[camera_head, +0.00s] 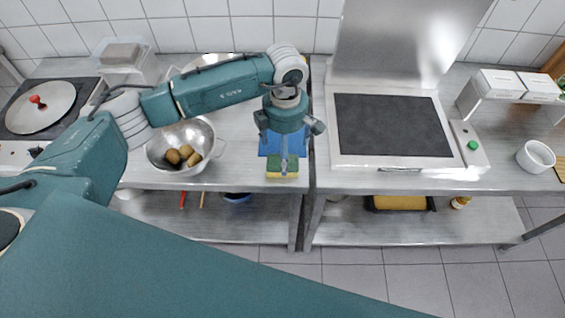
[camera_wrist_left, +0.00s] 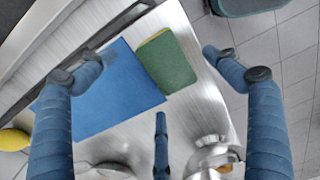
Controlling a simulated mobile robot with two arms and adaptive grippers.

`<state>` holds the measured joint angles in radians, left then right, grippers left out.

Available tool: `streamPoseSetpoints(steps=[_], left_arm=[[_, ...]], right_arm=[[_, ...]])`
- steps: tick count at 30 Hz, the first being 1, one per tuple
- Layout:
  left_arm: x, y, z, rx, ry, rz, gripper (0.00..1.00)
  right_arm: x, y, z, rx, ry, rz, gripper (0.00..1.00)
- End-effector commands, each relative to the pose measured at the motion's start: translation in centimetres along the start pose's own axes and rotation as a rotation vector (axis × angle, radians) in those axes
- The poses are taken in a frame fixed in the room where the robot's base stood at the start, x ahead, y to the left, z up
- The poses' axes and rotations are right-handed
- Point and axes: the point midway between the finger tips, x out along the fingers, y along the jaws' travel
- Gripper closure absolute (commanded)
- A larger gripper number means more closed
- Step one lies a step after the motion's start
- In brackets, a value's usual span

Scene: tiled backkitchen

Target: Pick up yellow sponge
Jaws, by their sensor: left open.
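The sponge (camera_head: 282,174), green on top with a yellow side, lies near the front edge of the left steel table. In the left wrist view the sponge (camera_wrist_left: 167,62) lies flat against or on the edge of a blue cloth (camera_wrist_left: 100,95). The cloth (camera_head: 268,145) is partly hidden under my gripper in the head view. My left gripper (camera_head: 285,145) points down above the cloth and sponge. In the wrist view its fingers (camera_wrist_left: 158,72) are spread wide, with the sponge between and beyond them, untouched. My right gripper is not in view.
A steel bowl (camera_head: 157,151) with brown items stands left of the cloth. A dark griddle (camera_head: 391,126) stands right. A white bowl (camera_head: 536,157) is at far right. Lower shelves hold several items.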

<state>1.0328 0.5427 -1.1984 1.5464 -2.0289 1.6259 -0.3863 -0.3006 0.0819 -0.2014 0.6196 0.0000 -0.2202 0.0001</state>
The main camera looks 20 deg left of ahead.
Motion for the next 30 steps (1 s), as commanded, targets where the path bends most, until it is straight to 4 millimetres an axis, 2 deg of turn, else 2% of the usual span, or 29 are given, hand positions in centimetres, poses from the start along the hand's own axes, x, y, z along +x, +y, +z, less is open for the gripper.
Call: streamPoseSetpoints(steps=[6, 10, 18, 19, 24, 30], left_arm=[[2.7, 0.1, -0.7, -0.002, 0.004, -0.007, 0.11], [4.5, 0.2, -0.6, 0.0, 0.0, -0.004, 0.11], [5.0, 0.2, -0.6, 0.0, 0.0, -0.001, 0.11], [5.0, 0.2, -0.6, 0.0, 0.0, -0.001, 0.13], [5.0, 0.2, -0.6, 0.0, 0.0, -0.001, 0.43], [5.0, 0.2, -0.6, 0.0, -0.001, -0.001, 0.44]], right_arm=[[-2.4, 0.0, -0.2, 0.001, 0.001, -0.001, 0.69], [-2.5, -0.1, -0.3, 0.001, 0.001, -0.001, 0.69], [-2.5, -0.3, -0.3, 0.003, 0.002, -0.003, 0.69], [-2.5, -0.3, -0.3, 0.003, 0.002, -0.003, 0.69], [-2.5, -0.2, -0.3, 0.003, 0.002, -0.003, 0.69], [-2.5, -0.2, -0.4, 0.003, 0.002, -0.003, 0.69]])
